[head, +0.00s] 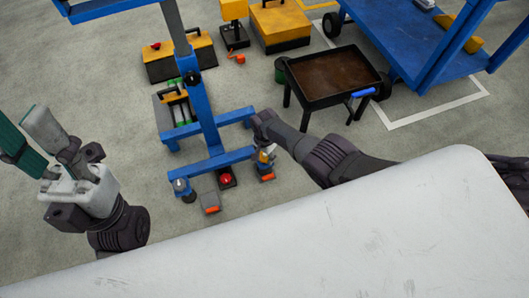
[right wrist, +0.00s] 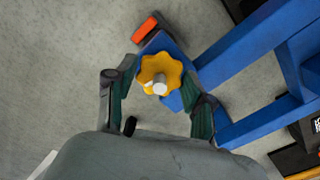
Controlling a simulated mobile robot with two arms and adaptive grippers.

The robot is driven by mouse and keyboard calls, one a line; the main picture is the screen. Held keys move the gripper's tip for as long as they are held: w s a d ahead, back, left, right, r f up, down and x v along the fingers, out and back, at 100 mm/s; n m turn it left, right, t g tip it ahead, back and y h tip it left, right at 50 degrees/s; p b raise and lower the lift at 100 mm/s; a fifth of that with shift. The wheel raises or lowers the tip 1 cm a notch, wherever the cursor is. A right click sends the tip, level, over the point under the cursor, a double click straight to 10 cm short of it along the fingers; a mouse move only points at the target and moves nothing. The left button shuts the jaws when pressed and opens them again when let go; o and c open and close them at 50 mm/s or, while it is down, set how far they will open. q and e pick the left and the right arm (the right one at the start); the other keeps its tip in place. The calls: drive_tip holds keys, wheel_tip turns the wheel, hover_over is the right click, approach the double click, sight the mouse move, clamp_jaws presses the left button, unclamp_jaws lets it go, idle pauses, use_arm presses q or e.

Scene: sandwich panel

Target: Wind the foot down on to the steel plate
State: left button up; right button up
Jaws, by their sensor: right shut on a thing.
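A yellow star-shaped hand knob (right wrist: 160,76) with a pale round spindle end sits on the end of the blue frame's leg. My right gripper (right wrist: 162,92) is around it from above, one green-padded finger on each side, shut on it. In the head view the right gripper (head: 265,143) is at the right end of the blue stand's (head: 214,160) front bar. A plate with an orange end (head: 267,177) lies on the floor just below; its orange end (right wrist: 146,29) also shows in the right wrist view. The foot's underside and any contact with the plate are hidden. My left gripper (head: 38,150) is raised at the left, away from the stand.
A second orange-ended plate (head: 210,202) and a grey-topped foot (head: 181,186) are at the bar's left end. A red button on a dark box (head: 226,179) lies between. A dark tray stand (head: 334,74) and a blue cart (head: 400,35) stand behind. A white surface (head: 330,230) fills the foreground.

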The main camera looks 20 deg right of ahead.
drive_tip(key=m, duration=0.4)
drive_tip(key=shift+m, duration=0.3)
drive_tip(key=shift+d+m+p, duration=0.15)
drive_tip(key=shift+m+p, duration=0.15)
drive_tip(key=shift+m, duration=1.6)
drive_tip(key=o, duration=1.2)
drive_tip(key=shift+c, duration=0.2)
